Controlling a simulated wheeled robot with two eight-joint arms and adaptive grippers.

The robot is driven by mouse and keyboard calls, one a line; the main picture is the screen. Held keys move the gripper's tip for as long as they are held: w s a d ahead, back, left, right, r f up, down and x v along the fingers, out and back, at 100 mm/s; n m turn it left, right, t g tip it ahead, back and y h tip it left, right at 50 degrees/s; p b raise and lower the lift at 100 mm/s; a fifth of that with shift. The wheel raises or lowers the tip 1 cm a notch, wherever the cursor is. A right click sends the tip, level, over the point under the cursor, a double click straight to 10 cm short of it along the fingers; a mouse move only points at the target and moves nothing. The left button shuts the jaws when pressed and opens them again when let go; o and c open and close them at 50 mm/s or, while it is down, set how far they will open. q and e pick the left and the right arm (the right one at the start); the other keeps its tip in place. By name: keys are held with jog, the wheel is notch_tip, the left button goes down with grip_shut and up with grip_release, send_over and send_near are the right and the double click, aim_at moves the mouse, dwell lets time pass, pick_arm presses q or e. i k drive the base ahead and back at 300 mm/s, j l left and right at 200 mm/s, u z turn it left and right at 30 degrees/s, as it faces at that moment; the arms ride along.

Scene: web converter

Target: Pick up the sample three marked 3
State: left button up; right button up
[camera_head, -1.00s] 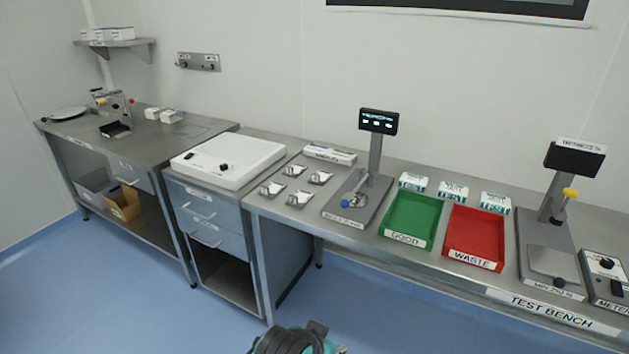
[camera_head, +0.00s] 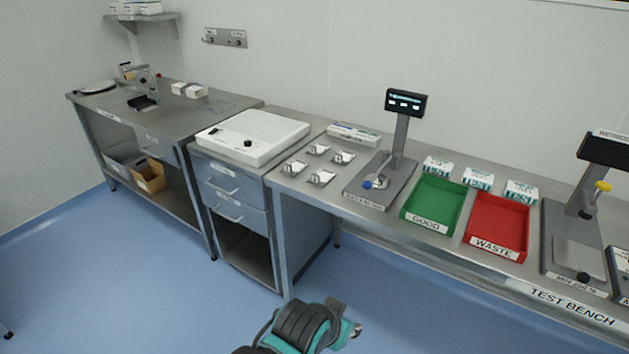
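Several small white samples with dark parts sit in two rows on the steel bench, right of the white flat box. They are a front left one (camera_head: 293,168), a back left one (camera_head: 318,150), a back right one (camera_head: 343,158) and a front right one (camera_head: 320,178). Their markings are too small to read, so I cannot tell which is marked 3. A teal and black part of my own arm shows at the bottom middle, over the floor and apart from the bench.
A grey test stand with a display (camera_head: 406,103) stands right of the samples. Beyond it are a green GOOD tray (camera_head: 434,204) and a red WASTE tray (camera_head: 498,226). The white flat box (camera_head: 253,137) lies to the left. The floor (camera_head: 150,285) before the benches is clear.

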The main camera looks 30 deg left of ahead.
aim_at(318, 146)
jog(key=j+z, duration=0.15)
jog(key=j, duration=0.3)
jog(key=j+z, duration=0.15)
jog(key=j, duration=0.3)
jog(key=j+z, duration=0.15)
jog(key=j, duration=0.3)
jog(key=k+j+z, duration=0.15)
jog(key=j, duration=0.3)
jog(key=j+z, duration=0.15)
jog(key=j, duration=0.3)
jog(key=k+j+z, duration=0.15)
jog(key=j, duration=0.3)
jog(key=k+j+z, duration=0.15)
jog(key=j, duration=0.25)
jog(key=i+j, duration=0.4)
